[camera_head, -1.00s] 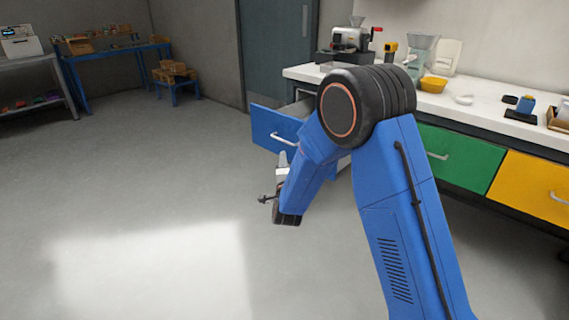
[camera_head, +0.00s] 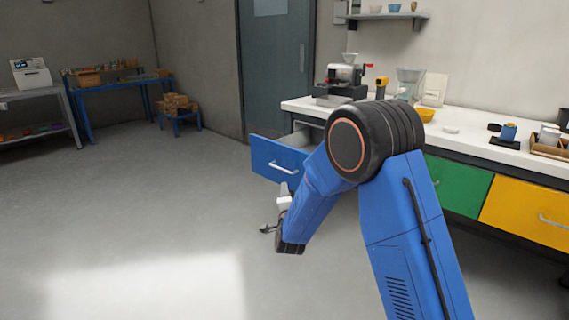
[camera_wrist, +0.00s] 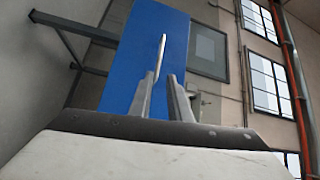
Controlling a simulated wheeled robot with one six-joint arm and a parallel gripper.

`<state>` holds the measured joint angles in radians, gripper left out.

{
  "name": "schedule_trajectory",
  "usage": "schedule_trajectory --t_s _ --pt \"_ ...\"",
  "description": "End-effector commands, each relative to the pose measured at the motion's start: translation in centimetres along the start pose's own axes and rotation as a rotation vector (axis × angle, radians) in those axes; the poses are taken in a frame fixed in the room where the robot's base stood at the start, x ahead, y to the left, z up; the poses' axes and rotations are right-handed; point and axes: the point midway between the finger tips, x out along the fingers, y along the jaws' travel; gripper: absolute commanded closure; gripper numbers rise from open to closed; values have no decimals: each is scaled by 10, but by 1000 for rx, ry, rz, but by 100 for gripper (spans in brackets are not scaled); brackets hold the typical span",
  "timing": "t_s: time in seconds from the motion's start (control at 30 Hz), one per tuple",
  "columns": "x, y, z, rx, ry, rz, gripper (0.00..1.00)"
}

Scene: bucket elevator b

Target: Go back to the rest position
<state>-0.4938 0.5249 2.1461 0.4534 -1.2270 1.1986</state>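My gripper (camera_head: 268,229) hangs low at the end of my bent blue arm, below and slightly left of an open blue drawer (camera_head: 265,155). In the wrist view my gripper's two fingers (camera_wrist: 161,77) stand apart with a gap between them, and I see nothing held. The blue drawer front (camera_wrist: 150,30) fills the upper middle of that view, with its handle (camera_wrist: 162,60) lined up with the gap. In the head view the handle (camera_head: 284,167) is above my gripper and apart from it.
Shelving and a blue table (camera_head: 120,82) stand at the far left. The floor (camera_head: 130,190) between is clear.

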Motion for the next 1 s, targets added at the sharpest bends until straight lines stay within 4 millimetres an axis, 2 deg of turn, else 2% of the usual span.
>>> schedule_trajectory --t_s 0.03,0.27,0.47,0.77,1.0 --pt "-1 -10 -9 -16 -7 16 83" --pt "-17 -41 -47 -137 -78 137 83" --pt "-44 -65 -78 -252 -153 233 83" --pt "-105 -91 -124 -435 -280 365 83" --pt "-169 -104 -159 -588 -391 463 83"
